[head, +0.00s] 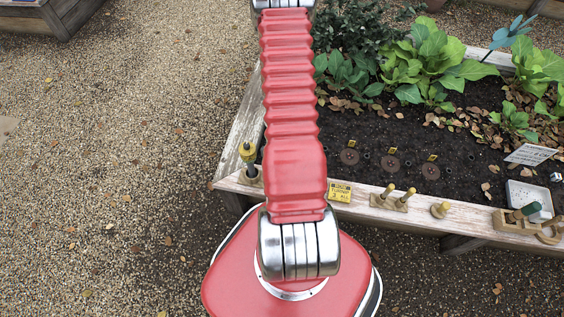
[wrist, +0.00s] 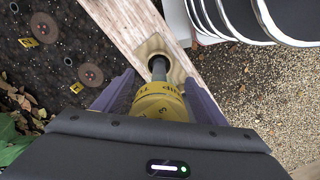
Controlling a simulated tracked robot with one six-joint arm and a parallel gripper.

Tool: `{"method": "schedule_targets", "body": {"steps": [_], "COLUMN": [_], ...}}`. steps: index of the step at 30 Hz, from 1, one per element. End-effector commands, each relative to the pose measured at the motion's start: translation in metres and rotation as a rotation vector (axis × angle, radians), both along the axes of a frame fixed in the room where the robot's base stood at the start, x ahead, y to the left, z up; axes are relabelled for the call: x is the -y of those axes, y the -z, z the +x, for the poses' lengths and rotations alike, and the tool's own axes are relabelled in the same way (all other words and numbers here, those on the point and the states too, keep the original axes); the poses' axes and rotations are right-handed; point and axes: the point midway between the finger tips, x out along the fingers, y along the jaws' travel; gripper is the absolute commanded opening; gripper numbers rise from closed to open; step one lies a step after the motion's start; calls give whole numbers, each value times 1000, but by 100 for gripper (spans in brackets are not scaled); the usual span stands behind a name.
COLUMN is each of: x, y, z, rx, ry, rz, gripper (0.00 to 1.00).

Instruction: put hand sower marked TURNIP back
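The hand sower (wrist: 160,103) shows in the wrist view as a yellow body with partly readable black letters, "NIP TU", and a grey metal tube. My gripper (wrist: 161,82) has its two purple-grey fingers along both sides of the yellow body and appears shut on it. The tube points down at the dark hole of a pale wooden block (wrist: 149,47) on the bed's plank. Its end is at the hole; how deep it sits I cannot tell. In the head view my arm hides this spot, and my gripper is out of sight. A yellow TURNIP sign (head: 340,192) hangs on the plank.
Another yellow-topped tool (head: 248,155) stands at the bed's near left corner. Wooden-handled pegs (head: 388,195), a knob (head: 440,210), a green-handled tool (head: 524,211) and a white tray (head: 528,195) line the plank (head: 465,228). Brown discs (head: 391,163) lie in the soil. Gravel on the left is clear.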

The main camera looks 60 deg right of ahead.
Motion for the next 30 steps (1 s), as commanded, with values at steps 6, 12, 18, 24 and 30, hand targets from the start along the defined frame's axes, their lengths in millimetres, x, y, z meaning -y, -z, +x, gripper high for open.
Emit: {"method": "schedule_targets", "body": {"steps": [6, 12, 18, 24, 30], "x": [0, 0, 0, 1, 1], "y": [0, -6, -22, -44, -65], "z": [0, 0, 0, 0, 1], "rx": [0, 1, 1, 1, 2], "ry": [0, 0, 0, 0, 0], "rz": [0, -1, -1, -2, -2], "gripper": [65, 65, 65, 65, 65]}}
